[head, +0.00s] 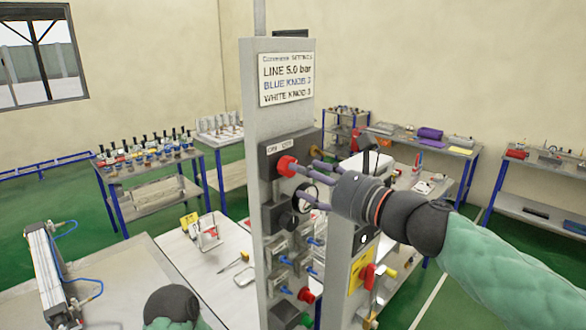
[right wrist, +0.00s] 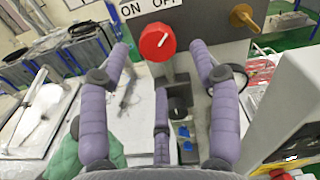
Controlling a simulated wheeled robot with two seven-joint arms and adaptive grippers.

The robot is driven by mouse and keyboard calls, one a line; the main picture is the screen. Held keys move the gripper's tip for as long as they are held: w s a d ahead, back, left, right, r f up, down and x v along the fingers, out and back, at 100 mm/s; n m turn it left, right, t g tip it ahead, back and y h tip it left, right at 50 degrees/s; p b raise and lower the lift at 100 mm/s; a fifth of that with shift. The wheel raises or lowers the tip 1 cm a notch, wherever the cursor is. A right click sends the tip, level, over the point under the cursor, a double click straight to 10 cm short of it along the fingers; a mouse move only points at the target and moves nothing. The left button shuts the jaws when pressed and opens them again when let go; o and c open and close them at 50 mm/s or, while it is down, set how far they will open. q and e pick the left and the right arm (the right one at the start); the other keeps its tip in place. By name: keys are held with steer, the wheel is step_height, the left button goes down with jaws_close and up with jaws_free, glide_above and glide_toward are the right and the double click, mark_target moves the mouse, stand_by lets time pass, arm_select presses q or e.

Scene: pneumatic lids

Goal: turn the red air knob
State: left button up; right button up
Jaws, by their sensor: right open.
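The red air knob (head: 286,166) is on the upper part of a grey panel, under a small label. In the right wrist view the red knob (right wrist: 157,42) has a white line slanting up and right, below the ON and OFF lettering. My right gripper (head: 308,176) is open, its purple fingers spread in front of the panel close to the knob. In the right wrist view the right gripper (right wrist: 160,68) has the knob between its two outer fingers, with the third finger below; I see no contact. Of my left arm only a dark joint and green sleeve show.
A sign (head: 287,79) tops the grey post. A black knob (head: 288,220), a gauge (head: 307,196) and blue fittings sit below the red knob. A brass fitting (right wrist: 243,17) is to its right. A second grey post (head: 345,265) stands close at right. Tables with parts stand behind.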

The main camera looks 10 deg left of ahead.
steer(key=x, duration=0.4)
steer(key=shift+w+a, duration=0.2)
steer(key=shift+a, duration=0.1)
